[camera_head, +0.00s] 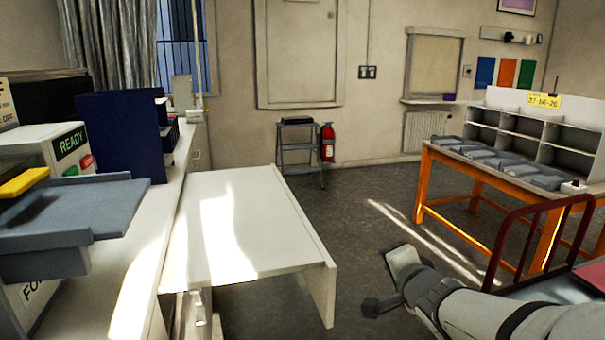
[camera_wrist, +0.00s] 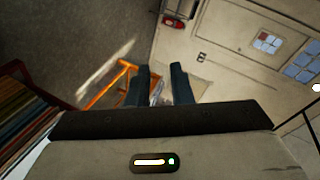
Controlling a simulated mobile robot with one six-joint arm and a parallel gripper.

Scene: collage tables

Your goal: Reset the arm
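My arm (camera_head: 455,300) reaches in from the bottom right of the head view, with pale links and dark joints. A dark end piece shows near its left end, over the floor, but the fingers cannot be made out there. In the wrist view, the two dark fingers of my gripper (camera_wrist: 160,84) stand apart with nothing between them. The gripper is open and empty, and touches nothing that I can see.
A white table (camera_head: 200,245) stands left of my arm. An orange-framed bench (camera_head: 423,185) with grey trays and white shelving is at right. A dark red rail (camera_head: 497,250) is close to my arm. Open floor (camera_head: 350,215) lies between the tables.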

